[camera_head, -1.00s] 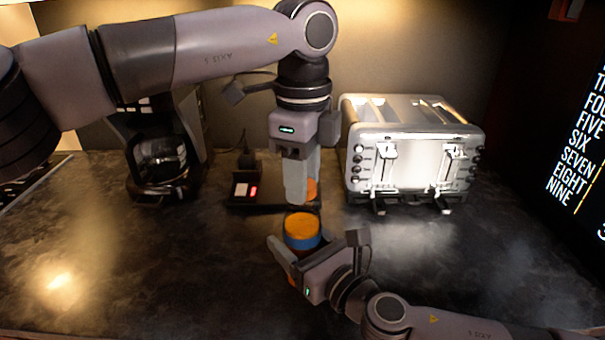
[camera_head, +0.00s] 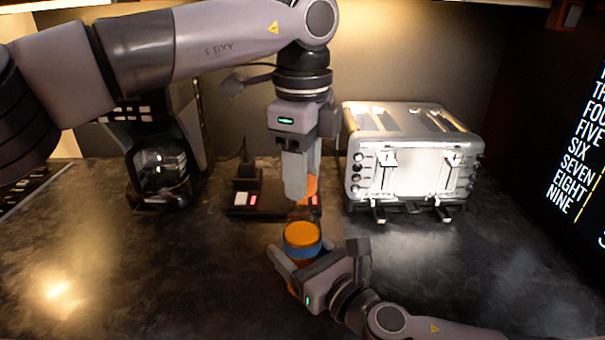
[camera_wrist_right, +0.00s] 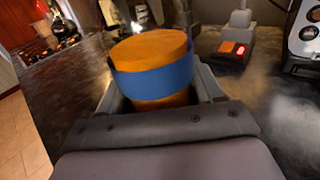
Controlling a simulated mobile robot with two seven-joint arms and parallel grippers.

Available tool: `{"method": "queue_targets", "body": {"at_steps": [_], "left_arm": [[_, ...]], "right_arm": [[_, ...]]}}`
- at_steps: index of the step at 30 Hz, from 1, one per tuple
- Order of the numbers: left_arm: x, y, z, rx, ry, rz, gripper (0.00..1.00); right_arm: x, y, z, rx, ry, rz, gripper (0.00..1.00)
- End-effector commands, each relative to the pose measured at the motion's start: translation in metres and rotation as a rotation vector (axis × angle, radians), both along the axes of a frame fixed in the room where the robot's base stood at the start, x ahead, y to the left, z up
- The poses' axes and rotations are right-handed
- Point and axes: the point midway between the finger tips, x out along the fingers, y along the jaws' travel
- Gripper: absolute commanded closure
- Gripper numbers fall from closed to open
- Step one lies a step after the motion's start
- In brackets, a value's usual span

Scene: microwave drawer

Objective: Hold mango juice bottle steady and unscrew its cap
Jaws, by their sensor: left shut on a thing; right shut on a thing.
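The mango juice bottle (camera_head: 302,238), orange with a blue band, stands upright near the middle of the counter. My right gripper (camera_head: 297,257) is shut around it from the front right. The right wrist view shows the bottle (camera_wrist_right: 153,78) between its fingers, with a flat orange top. My left gripper (camera_head: 304,190) points down above and behind the bottle. It is shut on a small orange piece that looks like the cap (camera_head: 311,186), apart from the bottle top. The left fingers partly hide this piece.
A silver toaster (camera_head: 415,150) stands behind to the right. A coffee maker (camera_head: 162,165) stands at the back left. A dark box with lit red switches (camera_head: 262,198) lies behind the bottle. The dark counter is clear at front left and right.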

Motion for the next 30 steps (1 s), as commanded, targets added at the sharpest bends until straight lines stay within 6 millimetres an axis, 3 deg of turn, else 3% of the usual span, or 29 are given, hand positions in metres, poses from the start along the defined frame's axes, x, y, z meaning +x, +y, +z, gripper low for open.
{"method": "queue_targets", "body": {"at_steps": [7,18,25,26,28,30], "left_arm": [[0.0,0.0,0.001,0.0,0.0,0.0,0.98],[0.0,0.0,0.039,0.0,0.0,0.0,0.98],[0.0,0.0,0.04,0.0,0.001,-0.001,0.98],[0.0,0.0,0.04,0.0,0.001,-0.001,0.98],[0.0,0.0,0.04,0.0,0.001,-0.001,0.98],[0.0,0.0,0.04,0.0,0.001,-0.001,0.98]], "right_arm": [[0.0,0.0,0.0,0.001,0.001,0.001,1.0],[0.0,0.0,0.0,0.001,0.001,0.001,1.0],[0.0,0.0,0.0,0.001,0.001,0.001,1.0],[0.0,0.0,0.0,0.001,0.001,0.001,0.28],[0.0,0.0,0.0,0.001,0.001,0.001,0.05],[0.0,0.0,0.0,0.001,0.001,0.001,0.04]]}}
